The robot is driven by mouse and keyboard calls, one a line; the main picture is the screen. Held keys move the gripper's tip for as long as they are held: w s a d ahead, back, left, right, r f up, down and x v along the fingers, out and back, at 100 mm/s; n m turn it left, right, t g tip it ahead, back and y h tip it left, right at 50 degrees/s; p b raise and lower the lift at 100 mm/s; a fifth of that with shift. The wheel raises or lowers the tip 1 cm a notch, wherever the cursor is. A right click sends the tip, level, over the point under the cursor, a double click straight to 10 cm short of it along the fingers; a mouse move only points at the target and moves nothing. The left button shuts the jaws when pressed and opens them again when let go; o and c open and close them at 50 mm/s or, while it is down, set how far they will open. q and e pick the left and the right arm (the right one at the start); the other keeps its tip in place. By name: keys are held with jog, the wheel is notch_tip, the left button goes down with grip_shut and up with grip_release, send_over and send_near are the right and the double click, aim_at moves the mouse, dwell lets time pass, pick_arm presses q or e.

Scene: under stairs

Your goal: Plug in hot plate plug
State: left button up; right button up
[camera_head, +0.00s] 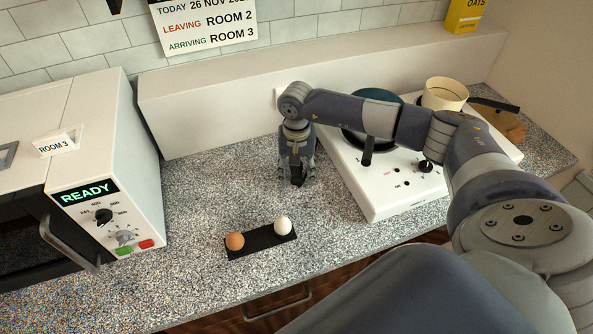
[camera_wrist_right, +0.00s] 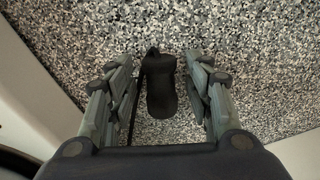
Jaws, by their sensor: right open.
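My right gripper (camera_head: 297,178) points down at the granite counter, left of the white hot plate (camera_head: 370,200). In the right wrist view the right gripper (camera_wrist_right: 168,80) is open, with its fingers on either side of a black plug (camera_wrist_right: 160,85). The plug lies between the fingers with a gap on the right; the left gap is narrower, and a thin dark cord-like line runs there. In the head view a bit of the dark plug (camera_head: 297,177) shows between the fingertips. The wall socket is mostly hidden behind my right arm. My left gripper is not in view.
A white oven (camera_head: 110,160) reading READY stands at left. A brown egg and a white egg (camera_head: 282,225) sit in a black holder (camera_head: 258,241) near the front edge. A dark pan (camera_head: 357,136) and a cream pot (camera_head: 443,95) are on the hot plate. A pale ledge (camera_head: 200,115) runs behind.

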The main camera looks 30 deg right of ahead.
aim_at(298, 175)
jog(key=c, duration=1)
jog(key=shift+r, duration=0.1)
jog(key=shift+w+r+b, duration=0.1)
jog(key=shift+r+b, duration=0.5)
jog(key=shift+s+a+r+b, duration=0.1)
jog(key=shift+s+r+b, duration=0.15)
jog(key=shift+r+b, duration=0.2)
jog(key=shift+s+r+b, duration=0.2)
jog(key=shift+r+b, duration=0.1)
jog(key=shift+r, duration=0.2)
jog(key=s+a+b, duration=0.1)
jog(key=s, duration=0.3)
jog(key=s+a+r+b, duration=0.1)
jog(key=s+a+b, duration=0.1)
jog(key=s, duration=0.3)
jog(key=s+a+b, duration=0.1)
jog(key=s+b, duration=0.1)
jog(key=s, duration=0.2)
jog(key=shift+s+a+r, duration=0.25)
jog(key=shift+a, duration=0.15)
jog(key=shift+s+a+r, duration=0.15)
jog(key=shift+s, duration=0.3)
